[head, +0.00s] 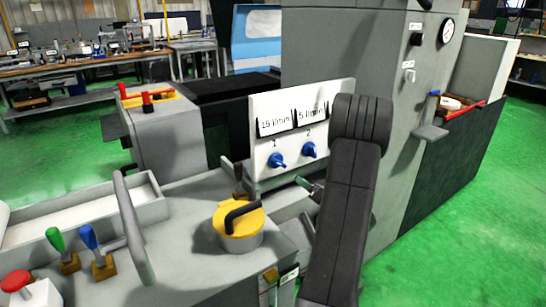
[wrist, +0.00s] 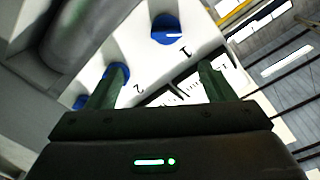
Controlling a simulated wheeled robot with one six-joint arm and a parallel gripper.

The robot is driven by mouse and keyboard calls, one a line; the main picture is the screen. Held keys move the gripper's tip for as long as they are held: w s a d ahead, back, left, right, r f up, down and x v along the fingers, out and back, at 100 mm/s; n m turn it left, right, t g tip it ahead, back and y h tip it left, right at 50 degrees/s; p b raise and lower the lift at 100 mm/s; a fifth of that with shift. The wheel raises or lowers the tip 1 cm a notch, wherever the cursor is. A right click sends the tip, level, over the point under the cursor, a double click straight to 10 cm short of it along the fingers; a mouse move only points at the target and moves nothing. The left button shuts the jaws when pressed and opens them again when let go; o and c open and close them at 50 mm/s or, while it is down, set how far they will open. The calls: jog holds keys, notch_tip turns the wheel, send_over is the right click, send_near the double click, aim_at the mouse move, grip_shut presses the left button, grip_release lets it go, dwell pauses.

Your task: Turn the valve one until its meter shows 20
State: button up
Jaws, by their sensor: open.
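Valve one (head: 277,160) is a blue knob on a white panel (head: 262,180), above it the number 1 and a meter (head: 273,123) that reads 15 l/min. Valve two (head: 309,150) is a similar blue knob to its right, under a meter (head: 312,113) that reads 5 l/min. In the wrist view my gripper (wrist: 162,72) is open and empty, its two green fingers apart. Valve one (wrist: 166,30) shows beyond the fingertips, apart from them. The left finger partly covers blue valve two. In the head view my dark arm hides most of the gripper.
A yellow round cap (head: 238,222) with a black handle sits on the machine top in front of the panel. A grey curved handle (head: 130,225), green and blue levers and a red button (head: 16,281) stand at the left. A tall grey cabinet (head: 335,50) rises behind.

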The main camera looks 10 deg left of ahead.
aim_at(282, 165)
jog(key=shift+y, duration=0.5)
jog(key=p+x, duration=0.1)
jog(key=x, duration=1.3)
jog(key=shift+w+a+f, duration=0.1)
jog(key=shift+w+a, duration=0.05)
jog(key=shift+a, duration=0.25)
